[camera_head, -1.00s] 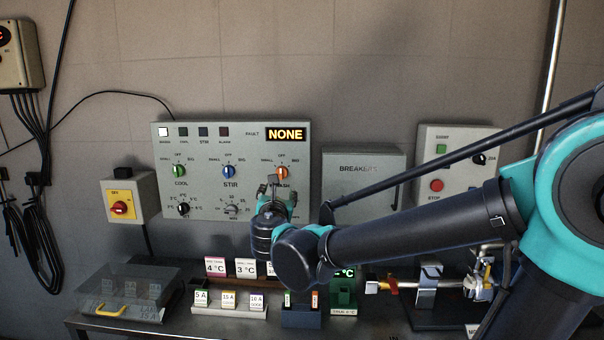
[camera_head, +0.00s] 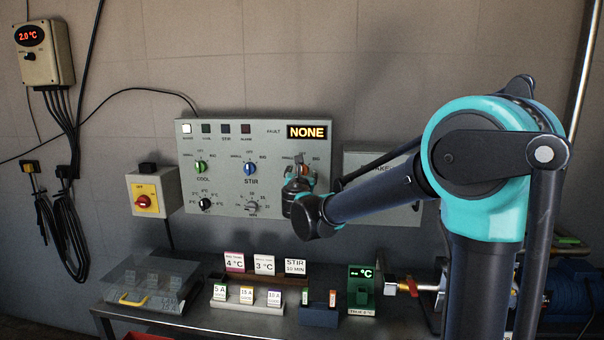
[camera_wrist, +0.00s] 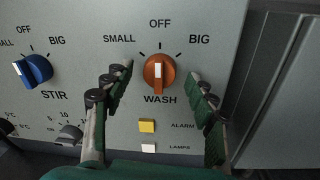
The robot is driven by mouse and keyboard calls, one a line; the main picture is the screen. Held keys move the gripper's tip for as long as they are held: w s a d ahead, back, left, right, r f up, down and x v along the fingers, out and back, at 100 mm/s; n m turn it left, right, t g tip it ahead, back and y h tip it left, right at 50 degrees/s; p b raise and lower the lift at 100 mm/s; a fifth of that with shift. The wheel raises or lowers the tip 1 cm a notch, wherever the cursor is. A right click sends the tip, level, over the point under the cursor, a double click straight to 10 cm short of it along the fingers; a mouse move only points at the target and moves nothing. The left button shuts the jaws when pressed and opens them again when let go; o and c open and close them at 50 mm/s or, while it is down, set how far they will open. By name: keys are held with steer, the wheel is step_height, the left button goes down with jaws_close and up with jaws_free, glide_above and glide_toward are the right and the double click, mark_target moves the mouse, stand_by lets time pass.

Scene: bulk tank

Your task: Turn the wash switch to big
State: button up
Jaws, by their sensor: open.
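The wash switch (camera_wrist: 159,72) is an orange knob with a white pointer line. In the wrist view its pointer stands upright towards OFF, with SMALL to its left and BIG to its right. My gripper (camera_wrist: 164,82) is open, its green-padded fingers on either side of the knob, apart from it. In the head view my gripper (camera_head: 301,172) is in front of the panel's right part and covers much of the wash switch.
The grey control panel (camera_head: 228,135) also carries the blue STIR knob (camera_wrist: 33,70) and green COOL knob (camera_head: 201,167). A yellow button (camera_wrist: 147,126) sits below the wash switch. A breaker box (camera_head: 362,160) stands right of the panel. The bench (camera_head: 265,327) below holds labelled cards.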

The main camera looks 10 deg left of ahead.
steer(key=shift+w, duration=0.7)
steer(key=shift+c, duration=0.6)
steer(key=c, duration=1)
steer(key=shift+c, duration=0.2)
steer(key=shift+m, duration=0.3)
steer(key=m, duration=0.5)
steer(key=shift+f, duration=0.1)
steer(key=shift+f+m+t, duration=0.1)
steer(key=shift+m+t, duration=0.2)
steer(key=shift+m, duration=2.1)
steer(key=shift+d, duration=0.1)
